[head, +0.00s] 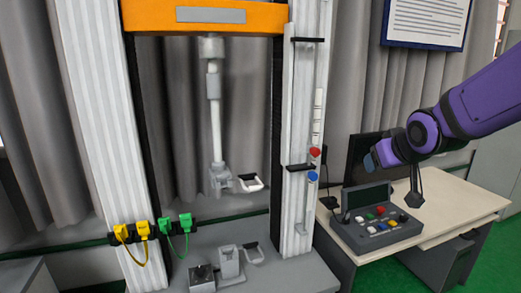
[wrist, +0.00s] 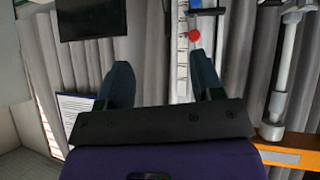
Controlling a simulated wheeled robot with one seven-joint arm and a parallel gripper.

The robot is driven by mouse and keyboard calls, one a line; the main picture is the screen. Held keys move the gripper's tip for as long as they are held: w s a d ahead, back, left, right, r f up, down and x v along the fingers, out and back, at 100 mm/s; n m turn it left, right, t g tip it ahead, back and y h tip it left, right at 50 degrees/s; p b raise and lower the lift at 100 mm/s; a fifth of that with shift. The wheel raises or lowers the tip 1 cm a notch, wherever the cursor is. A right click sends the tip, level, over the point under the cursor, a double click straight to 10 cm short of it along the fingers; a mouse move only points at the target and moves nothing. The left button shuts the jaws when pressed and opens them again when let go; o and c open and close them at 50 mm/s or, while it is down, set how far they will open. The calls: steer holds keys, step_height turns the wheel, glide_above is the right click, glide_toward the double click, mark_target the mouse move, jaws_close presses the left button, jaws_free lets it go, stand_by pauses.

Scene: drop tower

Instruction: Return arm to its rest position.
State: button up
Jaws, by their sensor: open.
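My purple arm reaches in from the right edge in the head view. My gripper (head: 392,172) hangs in the air above the control console (head: 380,230) on the desk, to the right of the tower. In the wrist view my gripper (wrist: 162,85) shows two dark fingers spread apart with nothing between them. The drop tower (head: 302,130) stands left of the gripper and apart from it.
A monitor (head: 366,157) stands behind the console on the desk (head: 455,205). The tower has an orange crossbeam (head: 150,18), a hanging grey rod (head: 215,120), and yellow (head: 130,232) and green (head: 176,224) connectors. A framed notice (head: 428,22) hangs behind.

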steer(key=s+d+r+m+g, duration=0.1)
steer(key=s+g, duration=0.1)
steer(key=s, duration=1)
steer(key=s+d+r+m+g, duration=0.1)
steer(key=s+r+g, duration=0.1)
steer(key=s, duration=1.1)
steer(key=shift+r+g, duration=0.25)
steer(key=shift+g, duration=0.15)
